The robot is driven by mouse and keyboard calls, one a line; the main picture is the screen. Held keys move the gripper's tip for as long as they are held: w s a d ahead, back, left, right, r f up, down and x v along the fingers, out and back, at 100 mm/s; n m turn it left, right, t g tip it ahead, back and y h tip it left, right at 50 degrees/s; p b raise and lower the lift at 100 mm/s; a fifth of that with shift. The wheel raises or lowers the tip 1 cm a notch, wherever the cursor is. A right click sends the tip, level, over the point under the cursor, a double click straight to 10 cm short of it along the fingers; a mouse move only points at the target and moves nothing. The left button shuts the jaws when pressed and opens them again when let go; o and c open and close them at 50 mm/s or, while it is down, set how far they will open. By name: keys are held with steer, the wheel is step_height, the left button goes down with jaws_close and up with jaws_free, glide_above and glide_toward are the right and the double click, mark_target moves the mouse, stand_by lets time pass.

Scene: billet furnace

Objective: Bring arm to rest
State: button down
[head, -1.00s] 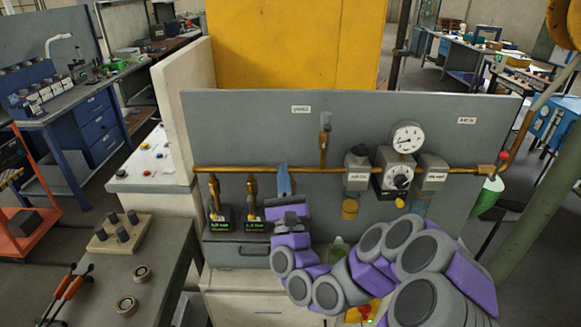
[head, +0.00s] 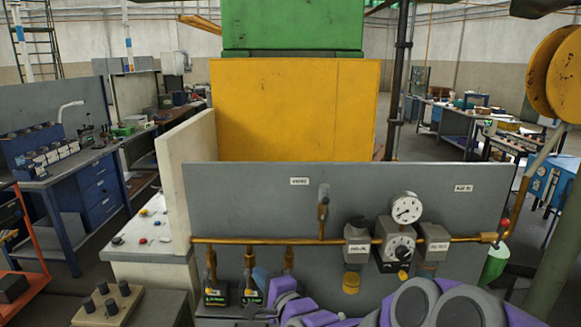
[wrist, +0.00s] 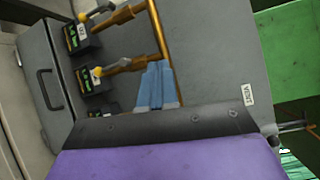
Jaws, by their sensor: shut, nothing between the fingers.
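My gripper (head: 261,278) has light blue fingers; in the head view it is low in front of the grey panel (head: 345,215), just right of the second brass valve (head: 249,262). My purple and grey arm folds across the lower right. In the wrist view the blue fingers (wrist: 157,86) lie together, shut, with nothing between them. They appear in front of the panel near the brass pipe (wrist: 158,45); I cannot tell the gap. The gripper hides part of the third valve (head: 289,259).
A pressure gauge (head: 405,208) and regulator boxes hang on the panel's right. Black boxes with displays (head: 217,297) sit below the valves. A white side wall (head: 175,200) and a control desk (head: 150,242) stand left. A yellow furnace front (head: 290,105) rises behind the panel.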

steer(key=s+d+f+n+g+h, duration=0.3)
steer(key=s+d+n+g+h, duration=0.15)
steer(key=s+d, duration=0.3)
steer(key=s+d+f+n+g+h, duration=0.35)
steer(key=s+d+n, duration=0.2)
steer(key=s, duration=0.25)
steer(key=s+d+r+n+g, duration=0.1)
steer(key=s+d+g, duration=0.3)
steer(key=s, duration=0.8)
steer(key=s+d+r+n+g+h, duration=0.1)
steer(key=s+d+n+g, duration=0.1)
steer(key=s, duration=1.1)
steer(key=shift+d+n+g+h, duration=0.3)
steer(key=shift+d+g, duration=0.6)
steer(key=shift+d, duration=0.25)
